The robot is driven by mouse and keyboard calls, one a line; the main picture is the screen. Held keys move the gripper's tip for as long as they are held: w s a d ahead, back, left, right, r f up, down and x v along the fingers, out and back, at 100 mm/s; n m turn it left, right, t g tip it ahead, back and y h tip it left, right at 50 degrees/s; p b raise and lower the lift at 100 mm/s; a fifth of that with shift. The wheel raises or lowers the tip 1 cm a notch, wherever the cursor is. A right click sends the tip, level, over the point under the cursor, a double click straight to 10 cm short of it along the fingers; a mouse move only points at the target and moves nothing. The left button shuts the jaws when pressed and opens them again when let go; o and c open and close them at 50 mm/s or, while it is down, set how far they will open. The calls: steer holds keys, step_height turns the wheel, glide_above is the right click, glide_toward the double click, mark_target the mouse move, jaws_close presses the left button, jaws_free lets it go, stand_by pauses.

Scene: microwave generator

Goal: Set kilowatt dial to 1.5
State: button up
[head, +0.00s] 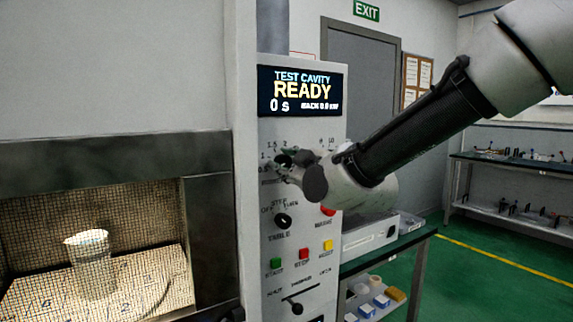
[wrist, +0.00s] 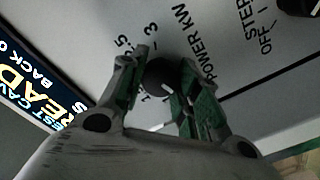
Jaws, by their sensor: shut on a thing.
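The power kW dial (wrist: 160,74) is a dark round knob on the pale control panel, seen in the wrist view. A small white pointer mark shows on it, but I cannot tell which number it points to. Printed numbers, including a 3 and a partly covered .5, stand beside the knob. My gripper (wrist: 154,80) is shut on the knob, with one green-padded finger on each side. In the head view my gripper (head: 284,164) is at the panel's scale, and it hides most of the dial.
A display (head: 302,91) above reads READY and 0 s. Below are the table knob (head: 283,221), green start (head: 276,263), red stop (head: 302,255) and yellow reset (head: 327,246) buttons, and a lever (head: 296,308). A cup (head: 90,265) stands behind the mesh window at left.

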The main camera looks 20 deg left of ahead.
steer(key=m, duration=0.8)
steer(key=shift+m, duration=0.3)
steer(key=m, duration=0.4)
steer(key=shift+m, duration=2.1)
steer(key=o, duration=1.1)
steer(key=shift+c, duration=0.2)
